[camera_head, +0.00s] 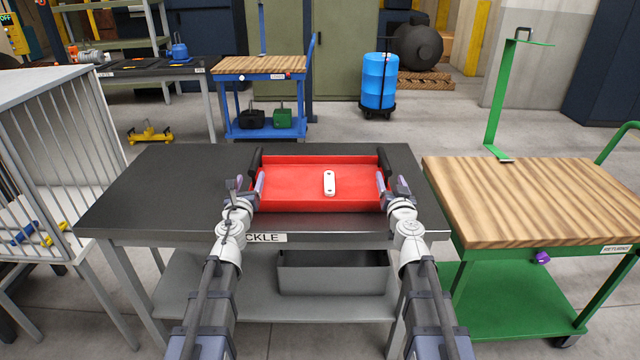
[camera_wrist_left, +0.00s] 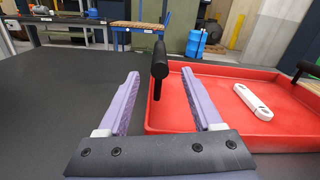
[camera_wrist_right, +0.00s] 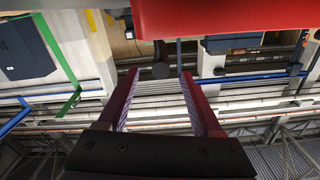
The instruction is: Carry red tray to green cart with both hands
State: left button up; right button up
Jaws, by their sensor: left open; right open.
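The red tray (camera_head: 290,185) lies on the black table, with a black handle on its left (camera_head: 255,162) and right (camera_head: 385,160) ends. A white link-shaped part (camera_head: 329,183) lies in it. My left gripper (camera_head: 247,184) is open at the left end; in the left wrist view the left handle (camera_wrist_left: 160,66) appears between the fingers, near their tips. My right gripper (camera_head: 392,184) is open at the right end; the right handle (camera_wrist_right: 160,62) appears between its fingertips in the right wrist view. Neither gripper is closed on anything. The green cart (camera_head: 540,200) with its wooden top stands right of the table.
The black table (camera_head: 150,195) is clear left of the tray. A tall green post (camera_head: 495,100) rises at the cart's back left corner. The cart's wooden top looks bare. A barred cage (camera_head: 60,140) stands at left. A grey bin (camera_head: 332,275) sits on the lower shelf.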

aim_at(254, 166)
pick_arm(q)
jog(key=shift+w, duration=3.9)
pick_arm(e)
jog(key=shift+w, duration=3.95)
jog(key=shift+s, duration=0.1)
pick_arm(q)
grip_shut()
pick_arm(e)
grip_shut()
